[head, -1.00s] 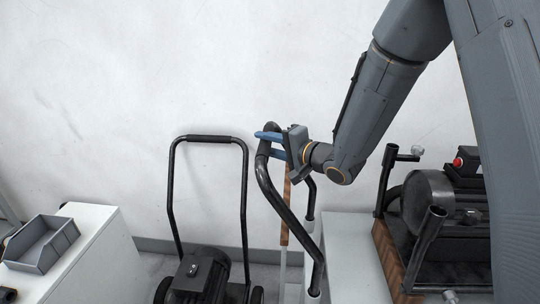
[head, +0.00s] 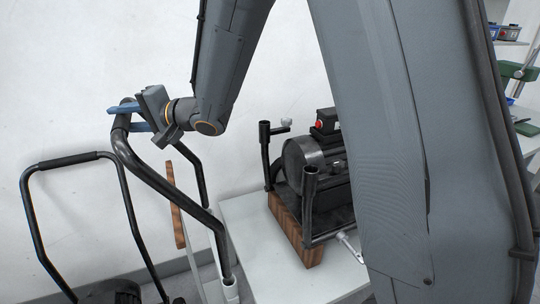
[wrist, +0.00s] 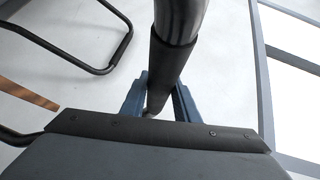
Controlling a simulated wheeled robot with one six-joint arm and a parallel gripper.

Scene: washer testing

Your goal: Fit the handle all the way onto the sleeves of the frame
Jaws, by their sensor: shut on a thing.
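The handle (head: 170,185) is a black bent tube with two legs running down from its grip bar. My gripper (head: 127,110) has blue fingers shut around the grip bar at the top left in the head view. In the wrist view the dark grip (wrist: 168,70) passes between the fingers (wrist: 160,98). The near leg's lower end is at a pale post (head: 230,290); I cannot tell whether it touches. The frame (head: 325,238) stands to the right, apart from the handle, with two upright black sleeves, far (head: 265,130) and near (head: 311,175).
A wooden bar (head: 176,205) stands behind the handle. Another machine's black handle (head: 70,160) is at left. My arm hides the right middle.

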